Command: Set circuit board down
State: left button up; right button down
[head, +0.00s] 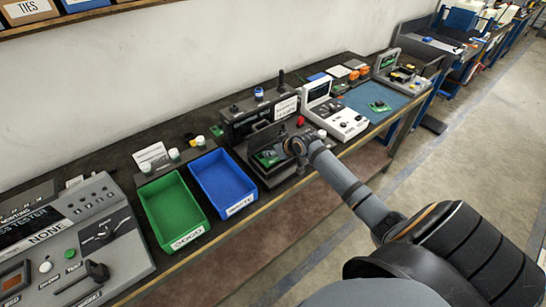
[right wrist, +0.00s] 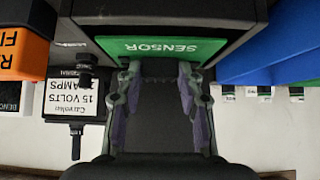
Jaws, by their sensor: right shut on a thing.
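A green circuit board (head: 268,157) shows in the head view at the dark test fixture (head: 262,137) on the bench, just left of my right gripper (head: 291,148). In the right wrist view a green face marked SENSOR (right wrist: 165,49), upside down, lies at the fingertips of my right gripper (right wrist: 158,72), in front of a dark housing. The right gripper is shut on the board. Its grip is partly hidden, and I cannot tell whether the board rests on the fixture. My left gripper is in neither view.
A green bin (head: 174,208) and a blue bin (head: 221,183) stand left of the fixture. A white-and-grey instrument (head: 337,117) stands right of it. Another green board (head: 379,106) lies on a blue mat (head: 361,97). A large tester (head: 70,240) fills the near left.

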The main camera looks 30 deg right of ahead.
aim_at(273, 157)
jog(key=shift+w+a+f, duration=0.1)
jog(key=shift+w+f, duration=0.05)
jog(key=shift+f, duration=1.5)
jog(key=c, duration=0.8)
grip_release()
jog(key=shift+f, duration=0.1)
jog(key=shift+c, duration=0.2)
jog(key=shift+r, duration=0.25)
jog(key=p+v, duration=0.1)
jog(key=v, duration=1.1)
jog(key=shift+p, duration=0.35)
jog(key=shift+f, duration=0.1)
